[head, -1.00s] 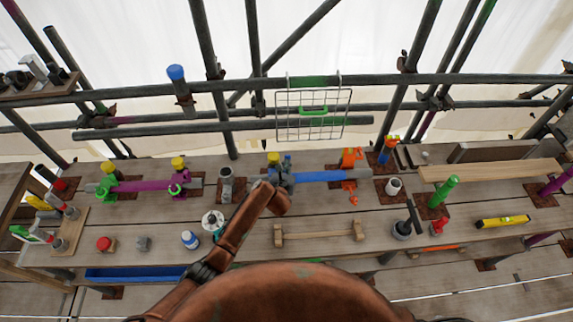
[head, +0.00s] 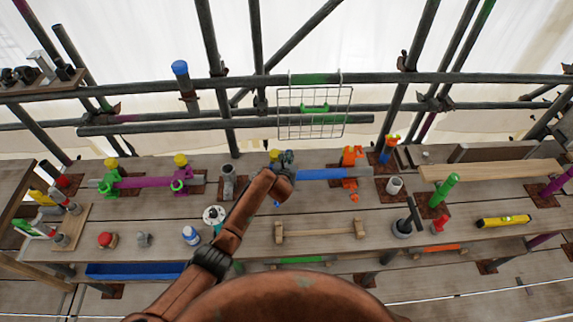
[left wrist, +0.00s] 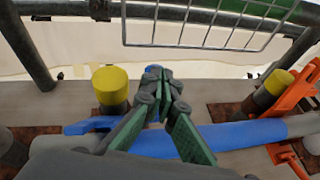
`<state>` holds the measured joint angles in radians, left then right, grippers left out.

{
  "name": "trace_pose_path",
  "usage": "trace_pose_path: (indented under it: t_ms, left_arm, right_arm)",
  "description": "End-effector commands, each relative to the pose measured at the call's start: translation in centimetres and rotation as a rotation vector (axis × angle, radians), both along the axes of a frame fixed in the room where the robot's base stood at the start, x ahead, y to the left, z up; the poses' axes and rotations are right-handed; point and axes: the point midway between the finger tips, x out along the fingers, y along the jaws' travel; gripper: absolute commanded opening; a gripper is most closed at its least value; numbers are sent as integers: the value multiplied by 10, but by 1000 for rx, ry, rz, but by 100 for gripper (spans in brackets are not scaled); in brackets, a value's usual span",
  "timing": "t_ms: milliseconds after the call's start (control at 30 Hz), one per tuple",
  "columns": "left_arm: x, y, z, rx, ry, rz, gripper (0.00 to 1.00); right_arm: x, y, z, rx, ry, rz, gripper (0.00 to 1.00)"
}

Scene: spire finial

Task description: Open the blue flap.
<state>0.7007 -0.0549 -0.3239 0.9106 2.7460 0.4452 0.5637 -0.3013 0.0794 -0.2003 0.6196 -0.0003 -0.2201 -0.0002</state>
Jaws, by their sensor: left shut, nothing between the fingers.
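A blue tube (head: 320,174) lies along the bench, with an orange clamp (head: 351,168) at its right end. In the left wrist view the tube (left wrist: 240,134) runs under my left gripper (left wrist: 157,82). Blue clamp parts show around the gripper: an arm (left wrist: 90,125) sticks out to the left, and a small blue piece (left wrist: 153,69) shows just beyond the fingertips. My fingers hide most of this clamp, so I cannot tell which part is the flap or how far it stands open. My left gripper (head: 287,160) is shut and empty over the clamp. My right gripper is not in view.
A yellow-capped post (left wrist: 111,86) stands close left of the gripper. A wire basket (head: 313,122) hangs from the rail behind. A wooden-handled bar (head: 320,231) lies in front.

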Motion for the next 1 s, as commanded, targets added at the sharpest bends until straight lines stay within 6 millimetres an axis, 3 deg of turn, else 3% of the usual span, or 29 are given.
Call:
trace_pose_path:
  t_ms: [500,1000]
  left_arm:
    - [38,14,-7,-1,-1,17,0]
    - [47,10,-15,-1,0,12,0]
  right_arm:
    - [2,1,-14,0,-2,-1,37]
    - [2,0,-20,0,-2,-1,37]
